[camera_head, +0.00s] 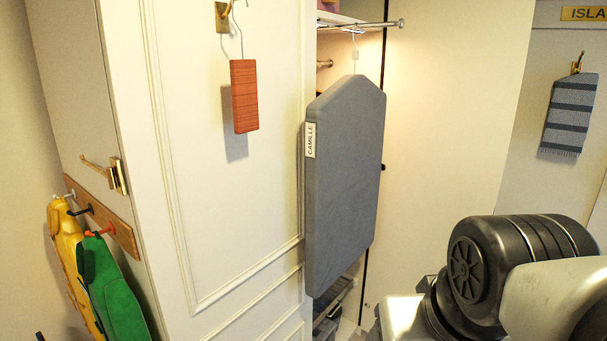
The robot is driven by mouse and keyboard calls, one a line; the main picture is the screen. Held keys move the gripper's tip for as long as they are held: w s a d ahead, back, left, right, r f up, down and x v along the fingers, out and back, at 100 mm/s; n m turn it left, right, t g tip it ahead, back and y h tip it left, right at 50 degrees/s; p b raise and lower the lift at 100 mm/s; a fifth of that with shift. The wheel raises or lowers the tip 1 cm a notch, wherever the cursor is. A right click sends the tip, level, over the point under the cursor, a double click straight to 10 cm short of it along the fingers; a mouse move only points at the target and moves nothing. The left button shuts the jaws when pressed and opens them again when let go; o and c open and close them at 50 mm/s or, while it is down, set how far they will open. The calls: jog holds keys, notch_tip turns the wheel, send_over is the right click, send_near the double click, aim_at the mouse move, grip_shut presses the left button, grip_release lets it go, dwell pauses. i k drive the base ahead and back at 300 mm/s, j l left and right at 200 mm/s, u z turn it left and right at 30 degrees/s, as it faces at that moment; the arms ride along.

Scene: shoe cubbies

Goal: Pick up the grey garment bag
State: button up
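The grey garment bag (345,185) hangs upright by a hook from a metal rail (360,26) at the front of an open cubby. It has a white label reading "CAMILLE" (310,140) on its left edge. Its lower end hangs free in front of the cubby opening. My arm shows at the lower right, to the right of the bag and apart from it. My gripper is not in view.
A cream panelled door (215,180) stands left of the bag, with a reddish wooden block (244,96) hanging on it. Yellow (68,250) and green (110,290) items hang at far left. A striped scarf (569,115) hangs at right. A shelf is above the rail.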

aim_at(344, 125)
jog(key=i+z, duration=0.25)
jog(key=i, duration=0.25)
jog(key=i+j+z, duration=0.1)
jog(key=i+z, duration=0.15)
jog(key=i, duration=0.3)
